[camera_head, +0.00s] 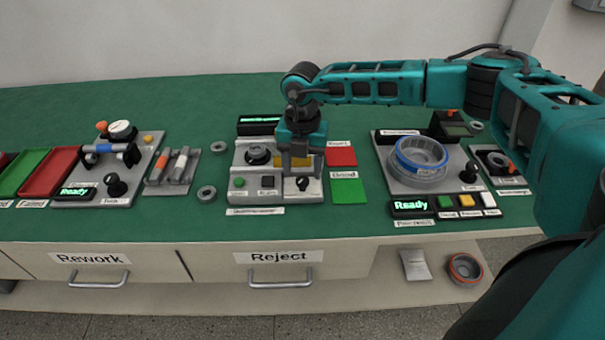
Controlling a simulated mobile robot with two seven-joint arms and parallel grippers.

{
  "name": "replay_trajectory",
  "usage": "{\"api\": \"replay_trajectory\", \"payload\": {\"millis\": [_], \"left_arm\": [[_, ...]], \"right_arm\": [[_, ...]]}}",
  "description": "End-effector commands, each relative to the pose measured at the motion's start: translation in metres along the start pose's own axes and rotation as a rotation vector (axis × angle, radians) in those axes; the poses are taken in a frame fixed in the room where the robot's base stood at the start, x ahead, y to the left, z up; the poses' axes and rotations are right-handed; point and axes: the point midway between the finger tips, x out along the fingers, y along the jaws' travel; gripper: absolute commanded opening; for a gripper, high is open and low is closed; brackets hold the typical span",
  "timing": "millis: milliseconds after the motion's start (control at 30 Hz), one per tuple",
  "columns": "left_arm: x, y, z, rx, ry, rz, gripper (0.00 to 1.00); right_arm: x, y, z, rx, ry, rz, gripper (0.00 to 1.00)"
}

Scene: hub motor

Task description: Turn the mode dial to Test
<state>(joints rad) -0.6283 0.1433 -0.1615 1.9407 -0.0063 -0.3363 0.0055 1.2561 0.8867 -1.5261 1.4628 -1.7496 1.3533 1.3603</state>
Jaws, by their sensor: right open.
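My right gripper (297,168) points down over the grey central station (245,196). It is open, with nothing seen between its fingers. A small black dial (302,184) with a pointer knob sits on the front right of this station, just below the fingertips in the picture. Whether the fingers touch it I cannot tell. The dial's markings are too small to read, so its setting and whether it is the mode dial are unclear. The gripper partly hides a yellow block (318,160) behind it. My left gripper is out of view.
The station also has a black round knob (258,154) and a green button (239,182). Red (341,156) and green (348,191) pads lie to its right. A grey station with a blue ring (421,155) stands further right. Drawers labelled Rework and Reject are below.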

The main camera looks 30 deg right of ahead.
Motion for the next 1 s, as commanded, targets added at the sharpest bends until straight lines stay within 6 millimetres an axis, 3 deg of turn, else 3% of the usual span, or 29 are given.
{"api": "replay_trajectory", "payload": {"millis": [200, 567, 1000], "left_arm": [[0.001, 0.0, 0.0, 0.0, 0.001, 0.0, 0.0], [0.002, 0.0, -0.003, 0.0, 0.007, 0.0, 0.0], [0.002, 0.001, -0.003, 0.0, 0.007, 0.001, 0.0]], "right_arm": [[0.024, 0.0, 0.0, -0.001, 0.0, 0.0, 0.59], [0.028, 0.0, 0.0, -0.001, 0.0, 0.001, 0.58], [0.027, 0.0, 0.0, -0.001, 0.0, 0.001, 0.16]]}}
